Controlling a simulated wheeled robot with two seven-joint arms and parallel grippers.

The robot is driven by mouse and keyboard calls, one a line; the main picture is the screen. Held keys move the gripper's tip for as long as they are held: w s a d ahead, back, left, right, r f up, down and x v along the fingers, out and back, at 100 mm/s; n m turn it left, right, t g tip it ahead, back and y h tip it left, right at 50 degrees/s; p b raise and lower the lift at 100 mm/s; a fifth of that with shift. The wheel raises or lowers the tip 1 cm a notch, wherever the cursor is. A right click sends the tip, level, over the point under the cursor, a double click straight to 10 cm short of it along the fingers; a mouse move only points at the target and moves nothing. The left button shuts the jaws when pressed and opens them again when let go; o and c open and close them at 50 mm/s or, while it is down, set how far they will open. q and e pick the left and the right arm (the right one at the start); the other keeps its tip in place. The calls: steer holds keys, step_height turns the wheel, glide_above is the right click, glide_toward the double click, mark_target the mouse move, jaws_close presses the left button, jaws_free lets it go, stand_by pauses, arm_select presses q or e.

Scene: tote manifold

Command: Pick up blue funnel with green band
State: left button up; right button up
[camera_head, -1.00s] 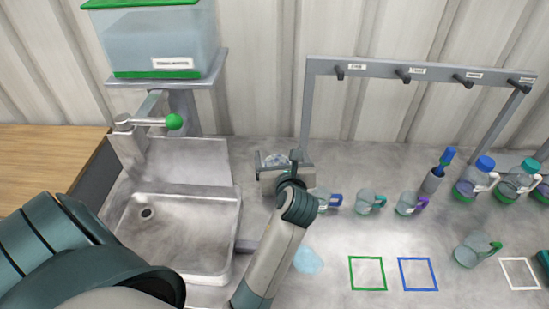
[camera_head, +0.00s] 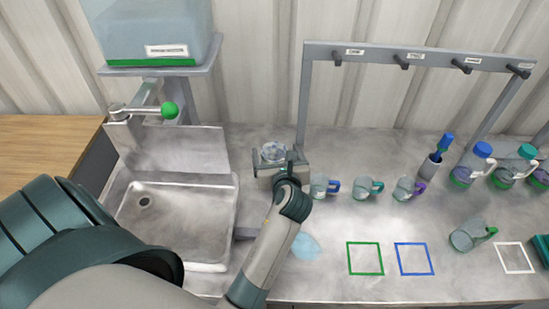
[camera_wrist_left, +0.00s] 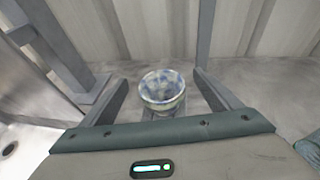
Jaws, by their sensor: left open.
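The funnel (camera_head: 272,152) is a small round, blue-and-white mottled piece beside the sink. In the left wrist view the funnel (camera_wrist_left: 162,86) shows its wide round mouth upward, with a pale greenish rim band. My left gripper (camera_wrist_left: 161,77) is open, with one finger on each side of the funnel and visible gaps between. In the head view my left gripper (camera_head: 278,168) is right at the funnel, and its wrist hides part of the surroundings. The funnel's lower part is hidden. My right gripper is not in view.
A metal sink (camera_head: 182,268) with a green-knobbed tap (camera_head: 169,110) lies left. A hook rack (camera_head: 420,58) stands behind several small jugs (camera_head: 367,188). Capped bottles (camera_head: 473,166) are at right. A tipped jug (camera_head: 468,236) lies near the coloured squares. A tote (camera_head: 150,35) is on a shelf.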

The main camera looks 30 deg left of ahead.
mark_target(273, 148)
arm_select(q)
step_height(273, 148, down, 3)
steer(key=shift+w+a, duration=0.35)
steer(key=shift+w, duration=0.05)
steer(key=shift+w+a+f, duration=0.15)
steer(key=shift+w+a, duration=0.05)
steer(key=shift+w, duration=0.05)
steer(key=shift+p, duration=0.3)
steer(key=shift+w+a+f, duration=0.1)
steer(key=shift+w+a, duration=0.35)
steer(key=shift+p+x, duration=0.7)
steer(key=shift+x, duration=1.6)
steer(key=shift+d+f, duration=0.1)
